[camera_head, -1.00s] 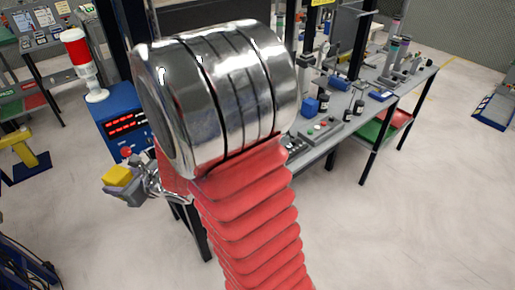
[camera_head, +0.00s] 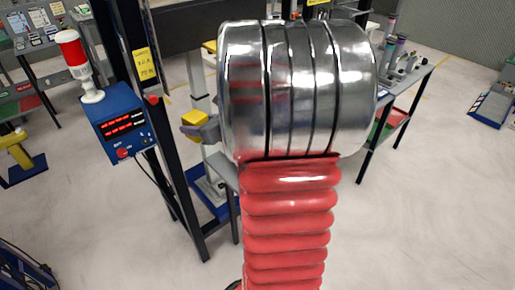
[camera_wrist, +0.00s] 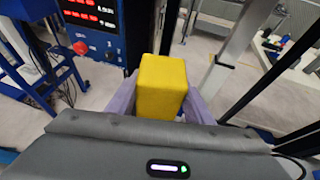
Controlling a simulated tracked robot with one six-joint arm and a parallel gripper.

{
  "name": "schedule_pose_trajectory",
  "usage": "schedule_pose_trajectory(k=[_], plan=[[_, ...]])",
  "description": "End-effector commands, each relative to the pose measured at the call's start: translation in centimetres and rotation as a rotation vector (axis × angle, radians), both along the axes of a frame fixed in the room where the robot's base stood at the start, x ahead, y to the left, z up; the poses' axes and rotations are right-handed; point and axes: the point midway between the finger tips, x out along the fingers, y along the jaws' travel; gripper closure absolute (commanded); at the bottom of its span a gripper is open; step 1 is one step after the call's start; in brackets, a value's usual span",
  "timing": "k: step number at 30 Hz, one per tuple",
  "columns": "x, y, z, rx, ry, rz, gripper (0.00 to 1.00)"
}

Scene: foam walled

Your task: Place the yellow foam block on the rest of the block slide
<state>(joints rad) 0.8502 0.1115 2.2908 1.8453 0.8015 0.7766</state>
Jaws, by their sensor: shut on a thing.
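The yellow foam block (camera_head: 194,119) is in my gripper (camera_head: 207,128), left of my big metal arm joint in the head view. In the wrist view the block (camera_wrist: 161,85) stands between the two purple-grey fingers of my gripper (camera_wrist: 160,98), which are shut on its sides. It is held in the air, above the floor. A grey upright post on a blue base stands behind and below it in the head view. I cannot make out the block slide or its rest for certain; my arm hides part of the bench.
A blue control box (camera_head: 122,126) with red digits and a red-and-white lamp (camera_head: 79,62) stands left of the block. A black frame post (camera_head: 178,150) rises between box and block. The bench (camera_head: 405,86) extends at right. Open floor (camera_head: 420,220) lies at lower right.

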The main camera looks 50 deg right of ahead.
Motion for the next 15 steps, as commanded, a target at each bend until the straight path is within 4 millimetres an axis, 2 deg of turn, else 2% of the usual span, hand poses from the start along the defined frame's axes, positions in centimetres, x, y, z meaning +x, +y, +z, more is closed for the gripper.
schedule_pose_trajectory(k=[1, 3, 15], plan=[[-1.0, -1.6, 0.3, -0.001, -0.001, -0.023, 0.76], [-2.2, -3.4, 0.7, -0.002, -0.001, -0.046, 0.76], [-10.5, -12.0, 2.5, -0.001, 0.0, -0.177, 0.76]])
